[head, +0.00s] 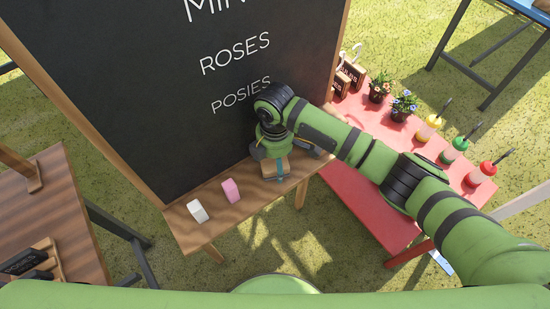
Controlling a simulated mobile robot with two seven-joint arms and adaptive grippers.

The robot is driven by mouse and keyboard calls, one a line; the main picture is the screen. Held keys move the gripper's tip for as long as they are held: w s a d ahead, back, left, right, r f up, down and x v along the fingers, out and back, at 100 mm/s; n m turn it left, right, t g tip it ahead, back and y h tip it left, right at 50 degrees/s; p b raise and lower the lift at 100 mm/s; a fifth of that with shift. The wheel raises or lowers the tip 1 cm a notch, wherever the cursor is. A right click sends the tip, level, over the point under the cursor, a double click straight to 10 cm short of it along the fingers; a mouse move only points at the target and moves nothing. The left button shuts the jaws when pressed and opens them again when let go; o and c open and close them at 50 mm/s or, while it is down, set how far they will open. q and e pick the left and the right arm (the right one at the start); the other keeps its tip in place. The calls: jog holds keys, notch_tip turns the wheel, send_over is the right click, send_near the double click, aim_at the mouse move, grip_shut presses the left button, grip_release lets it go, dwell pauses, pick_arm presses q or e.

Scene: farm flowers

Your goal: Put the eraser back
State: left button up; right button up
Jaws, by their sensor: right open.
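The chalkboard (120,85) has a wooden frame with a narrow ledge (215,222) along its bottom. What looks like the eraser (275,168), a small tan and blue-grey block, is at the right part of this ledge. My right gripper (283,155) is directly over it with its fingers open, one to each side of the block. The gripper partly covers the block, and I cannot tell whether the fingers touch it. My left gripper is not in view.
A white piece (197,211) and a pink piece (230,190) sit on the ledge left of the eraser. A red table (370,205) at right holds potted flowers (403,105) and several colored bottles (480,174). A brown table (75,225) stands at left.

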jog(key=shift+r, duration=0.1)
notch_tip(320, 180, up, 12)
jog(key=b, duration=0.1)
dwell(0.4)
